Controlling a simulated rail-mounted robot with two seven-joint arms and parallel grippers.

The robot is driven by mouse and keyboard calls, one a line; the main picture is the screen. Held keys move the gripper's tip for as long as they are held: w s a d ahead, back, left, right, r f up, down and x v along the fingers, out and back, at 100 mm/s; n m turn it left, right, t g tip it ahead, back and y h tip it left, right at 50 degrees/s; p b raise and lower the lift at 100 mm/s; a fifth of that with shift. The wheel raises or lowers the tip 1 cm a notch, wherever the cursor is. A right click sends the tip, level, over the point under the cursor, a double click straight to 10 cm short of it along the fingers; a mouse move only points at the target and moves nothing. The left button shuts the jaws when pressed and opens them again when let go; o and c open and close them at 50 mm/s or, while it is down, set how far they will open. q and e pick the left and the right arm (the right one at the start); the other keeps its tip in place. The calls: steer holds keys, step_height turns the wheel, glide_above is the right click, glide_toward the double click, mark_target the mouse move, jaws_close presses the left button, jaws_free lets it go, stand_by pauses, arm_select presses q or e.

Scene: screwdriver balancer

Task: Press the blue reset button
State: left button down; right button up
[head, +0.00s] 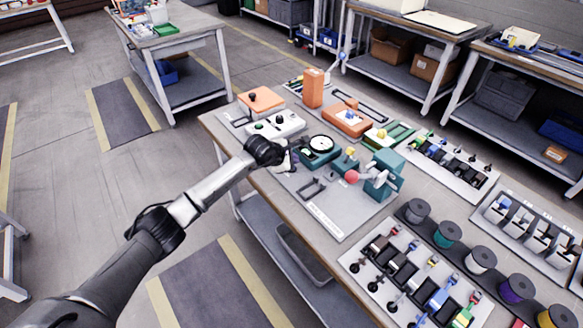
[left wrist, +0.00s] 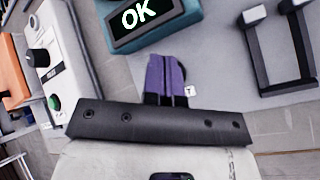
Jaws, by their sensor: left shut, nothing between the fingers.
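I cannot make out a blue reset button in either view; it may be hidden by my left gripper. My left gripper (head: 290,157) reaches in from the left over the near edge of the workbench. It is shut and empty, beside a teal device (head: 318,157) with a round white dial. In the left wrist view, the purple fingers of my left gripper (left wrist: 166,70) lie together, just below the teal device (left wrist: 186,24) with its lit OK display. I cannot tell whether the fingertips touch anything. My right gripper is not in view.
A white control box (head: 275,125) with a green and a black knob stands just behind my left gripper; it also shows in the left wrist view (left wrist: 60,62). A dark bracket (head: 311,188) stands on the grey mat (head: 328,208). Spools and tool racks fill the right side.

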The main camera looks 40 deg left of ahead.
arm_select(q)
steer(key=shift+f, duration=0.2)
steer(key=shift+f, duration=0.2)
steer(key=shift+f+b, duration=0.4)
steer(key=shift+b, duration=0.15)
stand_by(0.7)
steer(key=shift+r, duration=0.2)
steer(key=shift+r+p, duration=0.4)
steer(key=shift+p, duration=0.1)
steer(key=shift+r, duration=0.2)
